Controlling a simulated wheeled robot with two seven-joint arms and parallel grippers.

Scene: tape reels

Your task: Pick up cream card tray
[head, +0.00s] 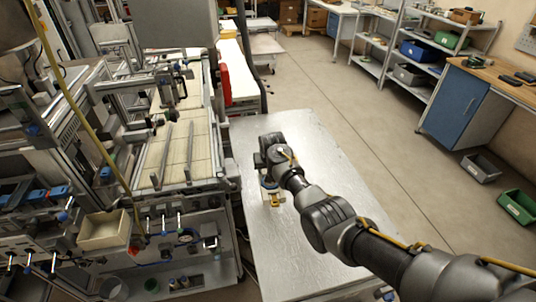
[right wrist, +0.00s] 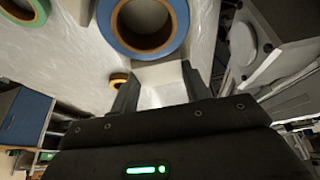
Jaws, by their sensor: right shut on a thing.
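The cream card tray (right wrist: 160,76) shows as a pale piece between the two fingers of my right gripper (right wrist: 160,92) in the right wrist view. The gripper is shut on it. A blue tape reel (right wrist: 118,40) with a brown core lies against or over the tray; I cannot tell which. In the head view my right gripper (head: 270,187) is low over the metal table (head: 310,215), and my wrist hides most of the tray. My left gripper is not in view.
A green reel (right wrist: 39,14) and a small yellow reel (right wrist: 118,79) also show in the right wrist view. A machine with rails (head: 165,150) and a cream bin (head: 103,230) stands left of the table. The table's far part is clear.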

